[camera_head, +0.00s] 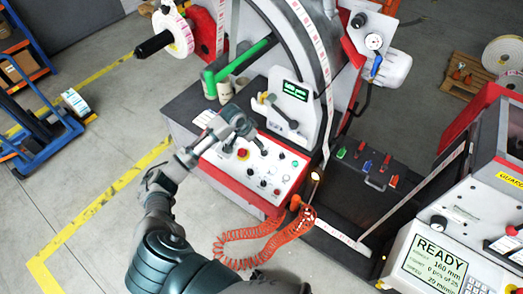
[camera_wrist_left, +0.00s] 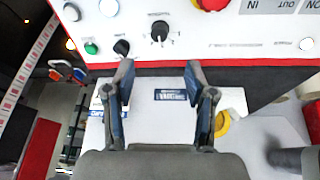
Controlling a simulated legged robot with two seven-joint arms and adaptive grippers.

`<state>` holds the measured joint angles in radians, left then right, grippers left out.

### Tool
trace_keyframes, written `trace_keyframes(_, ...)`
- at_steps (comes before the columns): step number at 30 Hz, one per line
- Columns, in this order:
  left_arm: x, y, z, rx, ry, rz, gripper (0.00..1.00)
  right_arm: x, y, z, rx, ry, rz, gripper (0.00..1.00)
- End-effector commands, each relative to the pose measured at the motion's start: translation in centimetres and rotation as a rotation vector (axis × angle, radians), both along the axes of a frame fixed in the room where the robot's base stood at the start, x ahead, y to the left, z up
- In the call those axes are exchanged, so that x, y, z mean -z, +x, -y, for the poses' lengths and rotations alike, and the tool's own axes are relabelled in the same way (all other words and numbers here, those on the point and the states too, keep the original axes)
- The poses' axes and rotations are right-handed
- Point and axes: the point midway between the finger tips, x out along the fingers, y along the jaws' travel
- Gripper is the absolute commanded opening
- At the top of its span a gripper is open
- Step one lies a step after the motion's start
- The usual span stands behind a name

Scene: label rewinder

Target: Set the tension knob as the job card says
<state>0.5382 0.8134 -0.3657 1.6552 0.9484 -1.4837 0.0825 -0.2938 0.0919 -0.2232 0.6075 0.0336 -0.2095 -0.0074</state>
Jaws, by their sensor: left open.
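My left gripper (camera_head: 250,136) is in front of the white control panel (camera_head: 232,166) of the machine in the head view. In the left wrist view its two fingers (camera_wrist_left: 157,75) are apart with nothing between them. A black knob with a dial scale (camera_wrist_left: 159,31) is on the panel just beyond the fingertips, apart from them. A smaller black knob (camera_wrist_left: 121,47) is beside it to the left. The panel appears upside down there. Which knob sets tension is not readable, and I cannot identify the job card. My right gripper is not in view.
An orange coiled hose (camera_head: 265,240) hangs below the panel. A display reading READY (camera_head: 432,255) stands at the right.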

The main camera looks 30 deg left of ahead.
Motion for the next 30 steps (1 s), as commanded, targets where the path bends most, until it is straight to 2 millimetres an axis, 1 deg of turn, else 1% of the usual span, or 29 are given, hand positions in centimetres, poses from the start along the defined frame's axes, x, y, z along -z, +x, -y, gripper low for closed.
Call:
trace_keyframes(1, 1.2, 0.4, 0.2, -0.002, -0.005, -0.003, 0.55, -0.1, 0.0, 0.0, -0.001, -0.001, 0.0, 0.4)
trace_keyframes(6, 5.2, 1.8, 0.3, -0.001, -0.006, -0.004, 0.55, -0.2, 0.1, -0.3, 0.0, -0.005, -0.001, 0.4)
trace_keyframes(9, 7.1, 2.5, 0.5, -0.002, -0.007, -0.002, 0.55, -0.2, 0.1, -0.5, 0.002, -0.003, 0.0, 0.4)
trace_keyframes(13, 9.0, 3.3, 0.6, -0.002, -0.008, -0.002, 0.55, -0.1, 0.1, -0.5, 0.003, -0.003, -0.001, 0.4)
trace_keyframes(15, 9.6, 3.5, 0.7, -0.002, -0.007, -0.001, 0.55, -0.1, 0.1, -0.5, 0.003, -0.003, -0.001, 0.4)
trace_keyframes(19, 10.2, 3.7, 1.0, -0.001, -0.004, 0.0, 0.55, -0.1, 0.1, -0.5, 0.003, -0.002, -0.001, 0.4)
trace_keyframes(27, 10.1, 3.8, 1.4, 0.0, -0.001, 0.001, 0.55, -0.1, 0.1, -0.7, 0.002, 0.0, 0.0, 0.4)
trace_keyframes(29, 10.2, 3.8, 1.4, 0.0, -0.001, 0.001, 0.4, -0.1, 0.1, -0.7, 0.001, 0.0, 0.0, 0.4)
trace_keyframes(30, 10.2, 3.8, 1.3, 0.0, -0.001, 0.001, 0.3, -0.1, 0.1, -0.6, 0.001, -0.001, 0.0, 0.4)
